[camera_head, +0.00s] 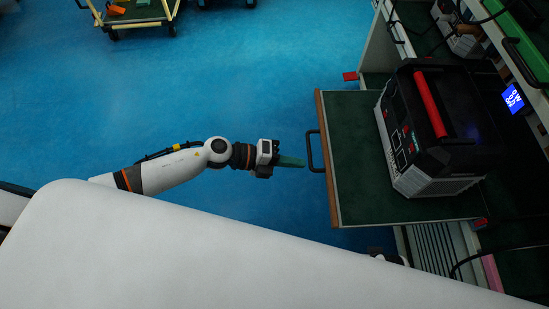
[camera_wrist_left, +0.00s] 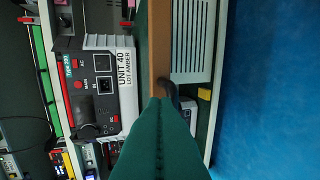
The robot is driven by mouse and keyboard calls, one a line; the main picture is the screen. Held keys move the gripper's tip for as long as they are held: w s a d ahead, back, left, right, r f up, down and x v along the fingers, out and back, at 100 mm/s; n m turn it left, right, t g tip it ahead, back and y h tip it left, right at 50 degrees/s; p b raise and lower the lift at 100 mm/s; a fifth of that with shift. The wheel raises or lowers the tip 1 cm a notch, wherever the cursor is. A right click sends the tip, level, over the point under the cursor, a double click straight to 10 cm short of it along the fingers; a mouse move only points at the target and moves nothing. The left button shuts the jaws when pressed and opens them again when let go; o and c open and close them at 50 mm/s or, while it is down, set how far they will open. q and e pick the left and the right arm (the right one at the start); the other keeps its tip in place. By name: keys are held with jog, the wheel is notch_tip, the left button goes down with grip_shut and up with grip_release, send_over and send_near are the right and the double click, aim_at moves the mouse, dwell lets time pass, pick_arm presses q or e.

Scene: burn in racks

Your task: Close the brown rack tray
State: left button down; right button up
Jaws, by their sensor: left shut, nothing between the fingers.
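The rack tray (camera_head: 355,190) is pulled out from the rack, with a green surface and a brown front edge (camera_head: 325,165). A black handle (camera_head: 314,151) sticks out from that edge. A black and grey unit with a red handle (camera_head: 430,103) stands on the tray. My left gripper (camera_head: 300,162) is shut and empty, its green fingers pointing at the handle and close to it; I cannot tell if they touch. In the left wrist view the green fingers (camera_wrist_left: 160,135) cover part of the brown edge (camera_wrist_left: 159,45) and handle (camera_wrist_left: 168,88). My right gripper is not in view.
The rack (camera_head: 380,45) stands on the right, with a lit blue display (camera_head: 513,98) and cables. Blue floor (camera_head: 240,90) is clear left of the tray. A cart (camera_head: 135,14) stands at the top left.

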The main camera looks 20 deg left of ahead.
aim_at(328, 164)
pick_arm(q)
jog(key=x, duration=0.2)
jog(key=r+x, duration=0.1)
jog(key=x, duration=0.1)
jog(key=shift+w+d+f, duration=0.1)
jog(key=shift+w+d, duration=0.05)
jog(key=shift+d, duration=0.45)
jog(key=shift+w+d, duration=0.1)
